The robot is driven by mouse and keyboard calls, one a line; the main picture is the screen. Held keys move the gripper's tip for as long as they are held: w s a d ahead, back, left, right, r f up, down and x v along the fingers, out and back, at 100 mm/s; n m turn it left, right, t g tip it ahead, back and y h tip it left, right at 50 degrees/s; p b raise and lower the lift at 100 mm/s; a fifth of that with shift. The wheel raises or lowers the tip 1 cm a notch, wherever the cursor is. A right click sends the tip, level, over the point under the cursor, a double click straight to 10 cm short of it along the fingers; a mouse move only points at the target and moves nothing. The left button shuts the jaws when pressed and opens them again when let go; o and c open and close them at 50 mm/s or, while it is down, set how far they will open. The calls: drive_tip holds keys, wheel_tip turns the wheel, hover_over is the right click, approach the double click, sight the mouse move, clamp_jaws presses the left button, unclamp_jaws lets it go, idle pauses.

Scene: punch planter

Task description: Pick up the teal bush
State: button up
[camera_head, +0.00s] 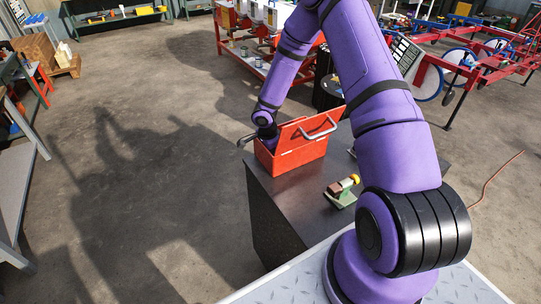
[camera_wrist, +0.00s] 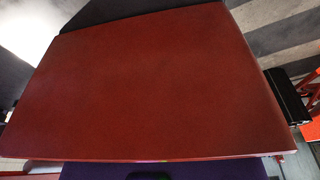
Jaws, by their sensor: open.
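I cannot make out a teal bush in either view. The end of my arm with my gripper (camera_head: 268,133) is down at the left part of an open red toolbox (camera_head: 298,150). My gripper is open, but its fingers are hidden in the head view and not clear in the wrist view. A plain dark red panel (camera_wrist: 160,85) fills most of the wrist view, very close to the camera. I cannot see anything held.
The toolbox stands on a black-topped cabinet (camera_head: 300,198), its lid raised with a grey handle. A red workbench (camera_head: 262,68) stands behind. Open concrete floor lies to the left.

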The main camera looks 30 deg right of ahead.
drive_tip(key=shift+f, duration=0.1)
drive_tip(key=c, duration=1.1)
drive_tip(key=shift+r, duration=0.2)
